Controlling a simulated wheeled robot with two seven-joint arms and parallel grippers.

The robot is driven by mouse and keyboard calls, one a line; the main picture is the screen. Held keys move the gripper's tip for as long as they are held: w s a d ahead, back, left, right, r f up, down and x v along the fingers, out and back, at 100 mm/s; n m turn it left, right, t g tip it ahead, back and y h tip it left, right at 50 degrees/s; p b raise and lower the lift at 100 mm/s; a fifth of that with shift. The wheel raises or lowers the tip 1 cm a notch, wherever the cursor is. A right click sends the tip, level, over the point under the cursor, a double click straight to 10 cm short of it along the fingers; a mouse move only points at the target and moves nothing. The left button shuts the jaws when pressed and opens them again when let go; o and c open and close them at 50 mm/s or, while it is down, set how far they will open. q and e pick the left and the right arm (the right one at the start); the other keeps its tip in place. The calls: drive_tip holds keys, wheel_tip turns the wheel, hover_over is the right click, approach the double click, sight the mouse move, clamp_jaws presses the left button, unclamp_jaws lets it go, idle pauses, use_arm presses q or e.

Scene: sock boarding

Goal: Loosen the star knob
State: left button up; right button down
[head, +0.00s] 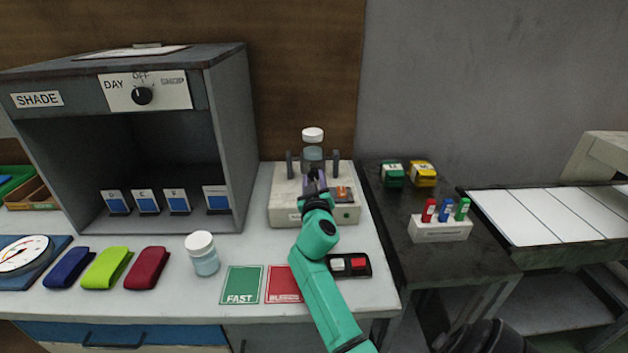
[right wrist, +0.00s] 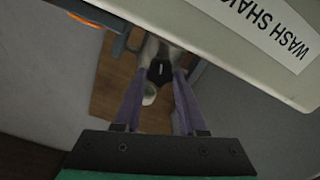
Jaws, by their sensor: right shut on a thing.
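The wash shaker (head: 284,207) is a pale box near the middle of the bench, with dark upright posts and a jar with a white lid (head: 313,134) standing between them. My right gripper (head: 316,182) reaches in from the front over the shaker. In the right wrist view its purple fingers (right wrist: 160,66) are shut on a small black part, which I take to be the star knob (right wrist: 160,74). The fingers and arm hide the knob in the head view, and its star shape is not clear. My left gripper is not in view.
The grey SHADE cabinet (head: 228,130) stands left. A dark side table (head: 440,262) holds a pen block (head: 440,230).

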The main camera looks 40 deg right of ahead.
drive_tip(key=n, duration=0.3)
drive_tip(key=shift+r+n, duration=0.1)
drive_tip(key=shift+n, duration=0.2)
drive_tip(key=n+p, duration=0.1)
drive_tip(key=n, duration=0.2)
drive_tip(key=shift+n, duration=0.3)
drive_tip(key=n, duration=0.3)
drive_tip(key=shift+r+n+p, duration=0.1)
drive_tip(key=shift+n+p, duration=0.3)
drive_tip(key=n+p, duration=0.1)
drive_tip(key=n, duration=0.3)
drive_tip(key=shift+d+r+p, duration=0.1)
drive_tip(key=shift+p, duration=0.2)
drive_tip(key=n+p, duration=0.1)
drive_tip(key=n, duration=0.3)
drive_tip(key=shift+p, duration=0.35)
drive_tip(key=n+p, duration=0.1)
drive_tip(key=n, duration=0.2)
drive_tip(key=shift+n+p, duration=0.4)
drive_tip(key=n+p, duration=0.3)
drive_tip(key=n, duration=0.2)
drive_tip(key=shift+d, duration=0.1)
drive_tip(key=shift+n+p, duration=0.45)
drive_tip(key=shift+n, duration=0.45)
